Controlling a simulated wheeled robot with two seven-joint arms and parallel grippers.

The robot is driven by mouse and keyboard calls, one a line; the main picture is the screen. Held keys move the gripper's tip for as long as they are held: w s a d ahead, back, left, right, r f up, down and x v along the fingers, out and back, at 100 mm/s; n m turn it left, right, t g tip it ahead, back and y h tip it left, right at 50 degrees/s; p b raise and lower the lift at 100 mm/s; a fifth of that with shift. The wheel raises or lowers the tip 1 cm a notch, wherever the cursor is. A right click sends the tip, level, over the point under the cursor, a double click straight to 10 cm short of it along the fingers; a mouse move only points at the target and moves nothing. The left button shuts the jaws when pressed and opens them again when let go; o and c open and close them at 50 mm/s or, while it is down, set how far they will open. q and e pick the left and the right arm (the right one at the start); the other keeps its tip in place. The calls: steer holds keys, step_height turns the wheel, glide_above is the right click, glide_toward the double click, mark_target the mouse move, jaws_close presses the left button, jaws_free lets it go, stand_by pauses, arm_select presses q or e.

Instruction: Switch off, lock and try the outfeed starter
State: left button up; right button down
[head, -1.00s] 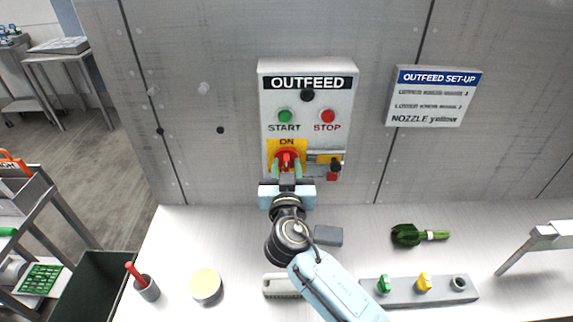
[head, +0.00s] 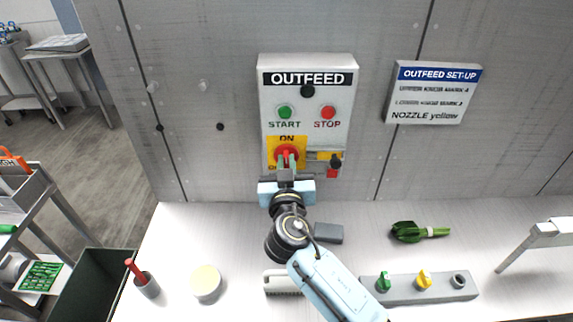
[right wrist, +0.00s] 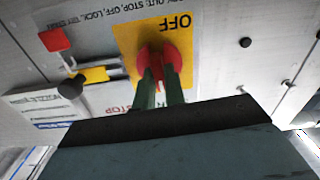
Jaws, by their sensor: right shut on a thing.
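The white OUTFEED starter box (head: 307,75) is on the grey wall, with a green START button (head: 285,112) and a red STOP button (head: 327,112). My right gripper (head: 286,163) is shut on the red rotary handle (head: 287,151) on its yellow plate (head: 272,145). ON shows above the handle; the lower label is partly hidden in the head view. The right wrist view shows the fingers on the handle (right wrist: 158,55) and OFF on the plate (right wrist: 129,37). Right of the handle are a yellow part, a black knob (head: 335,161) and a small red piece (head: 332,173). My left gripper is out of view.
An OUTFEED SET-UP sign (head: 433,92) hangs at right. The bench holds a cup with a red stick (head: 146,285), a round pale-yellow item (head: 206,283), a grey block (head: 328,233), a green-headed item (head: 408,232) and a grey strip with colored knobs (head: 405,292).

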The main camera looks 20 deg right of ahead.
steer(key=n, duration=0.3)
steer(key=shift+n+b, duration=0.4)
steer(key=n, duration=0.4)
steer(key=shift+a+n, duration=0.15)
steer(key=shift+n, duration=0.25)
steer(key=n+p, duration=0.1)
steer(key=n, duration=0.3)
steer(key=shift+f, duration=0.1)
steer(key=shift+f+n+p, duration=0.1)
steer(key=shift+n+p, duration=0.7)
steer(key=shift+n, duration=1.5)
steer(key=c, duration=1.5)
jaws_free()
steer(key=shift+a, duration=0.1)
